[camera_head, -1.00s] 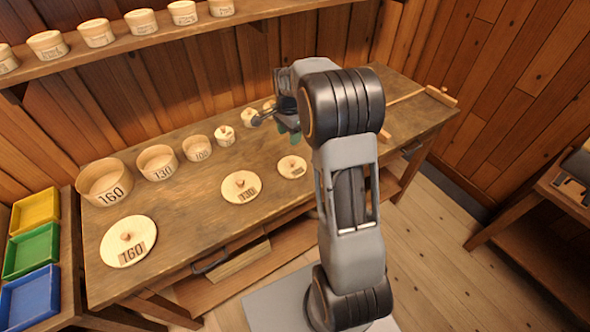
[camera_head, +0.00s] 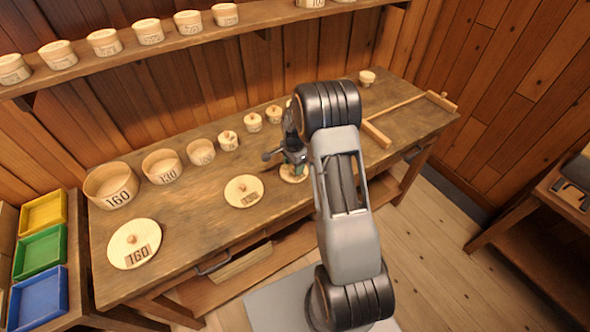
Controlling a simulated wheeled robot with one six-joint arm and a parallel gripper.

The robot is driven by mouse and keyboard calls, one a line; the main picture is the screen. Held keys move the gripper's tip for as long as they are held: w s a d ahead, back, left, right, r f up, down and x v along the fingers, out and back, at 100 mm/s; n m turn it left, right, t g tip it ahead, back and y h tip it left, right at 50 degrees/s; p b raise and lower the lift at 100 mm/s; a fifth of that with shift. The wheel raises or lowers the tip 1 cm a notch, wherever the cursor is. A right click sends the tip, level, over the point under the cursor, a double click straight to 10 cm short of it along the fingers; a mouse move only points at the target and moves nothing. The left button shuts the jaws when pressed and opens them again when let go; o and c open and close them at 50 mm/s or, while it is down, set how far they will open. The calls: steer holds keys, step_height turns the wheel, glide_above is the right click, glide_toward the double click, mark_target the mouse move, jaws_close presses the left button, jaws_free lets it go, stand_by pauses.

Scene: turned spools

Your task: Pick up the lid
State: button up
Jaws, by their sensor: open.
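Three round wooden lids with small knobs lie on the workbench (camera_head: 200,236). The large lid marked 160 (camera_head: 120,250) lies at the left, and a mid-size lid (camera_head: 240,196) lies near the middle. The smallest lid (camera_head: 287,178) is right of it, partly hidden by my gripper. My gripper (camera_head: 293,169) is open, with its fingertips over or close above this smallest lid. I cannot tell whether the fingers touch its knob.
Open round boxes marked 160 (camera_head: 111,185) and 130 (camera_head: 161,166) and a smaller one (camera_head: 201,152) stand behind the lids. Several small lidded boxes (camera_head: 228,140) continue the row. A shelf (camera_head: 190,42) with boxes runs above. Coloured trays (camera_head: 40,250) stand at the left.

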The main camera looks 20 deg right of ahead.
steer(key=shift+f, duration=0.45)
jaws_close()
